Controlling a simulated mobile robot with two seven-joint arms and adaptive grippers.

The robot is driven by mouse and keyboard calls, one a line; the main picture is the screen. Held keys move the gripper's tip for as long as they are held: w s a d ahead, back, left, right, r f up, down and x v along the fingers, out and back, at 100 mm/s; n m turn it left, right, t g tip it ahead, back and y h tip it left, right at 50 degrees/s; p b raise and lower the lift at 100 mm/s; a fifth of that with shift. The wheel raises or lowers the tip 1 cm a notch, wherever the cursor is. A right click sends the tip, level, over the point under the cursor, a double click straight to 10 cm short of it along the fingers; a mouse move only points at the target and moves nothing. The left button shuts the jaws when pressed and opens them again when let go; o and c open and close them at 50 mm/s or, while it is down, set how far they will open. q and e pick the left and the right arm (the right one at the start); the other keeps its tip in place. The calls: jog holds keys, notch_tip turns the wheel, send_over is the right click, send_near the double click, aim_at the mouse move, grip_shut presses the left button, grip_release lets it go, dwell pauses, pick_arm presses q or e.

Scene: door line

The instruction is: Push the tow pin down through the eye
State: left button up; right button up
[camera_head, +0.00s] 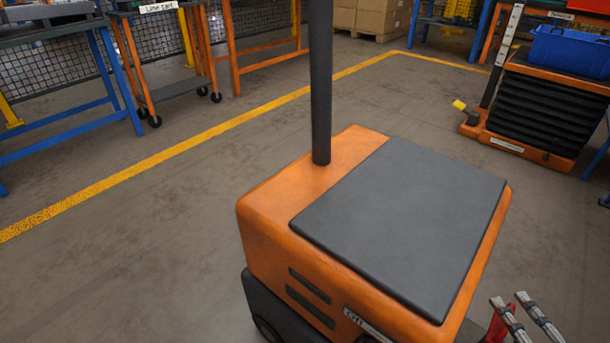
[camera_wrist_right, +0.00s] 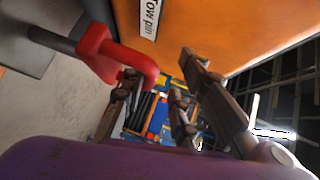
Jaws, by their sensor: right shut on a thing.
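The tow pin (camera_wrist_right: 112,55) has a red bent handle and a dark round shaft. In the right wrist view it lies beside an orange body with a "Tow pin" label. Part of its red handle (camera_head: 497,326) shows at the lower right of the head view. My right gripper (camera_head: 510,300) is at the orange tug's near right corner, its fingers by the red handle; it also shows in the right wrist view (camera_wrist_right: 158,80). It is shut on the tow pin's handle. I cannot make out the eye. My left gripper is out of view.
The orange tug (camera_head: 270,195) has a flat grey cover (camera_head: 405,220) and a dark upright post (camera_head: 320,80). An orange lift with black bellows (camera_head: 548,105) stands at the back right. Blue and orange benches stand at the back left. The floor left of the tug is clear.

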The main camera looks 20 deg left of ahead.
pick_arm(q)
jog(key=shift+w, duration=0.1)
pick_arm(e)
jog(key=shift+w+r, duration=0.15)
jog(key=shift+r, duration=0.45)
jog(key=shift+s+f, duration=0.15)
jog(key=shift+s, duration=0.05)
jog(key=shift+s+d+p, duration=0.3)
jog(key=shift+s+p, duration=0.1)
jog(key=shift+s, duration=0.15)
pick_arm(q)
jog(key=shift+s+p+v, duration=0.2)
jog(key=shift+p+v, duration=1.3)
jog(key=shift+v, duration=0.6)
pick_arm(e)
jog(key=f+v, duration=0.1)
jog(key=v, duration=0.6)
jog(key=shift+s+d+r, duration=0.2)
jog(key=shift+s+r, duration=0.15)
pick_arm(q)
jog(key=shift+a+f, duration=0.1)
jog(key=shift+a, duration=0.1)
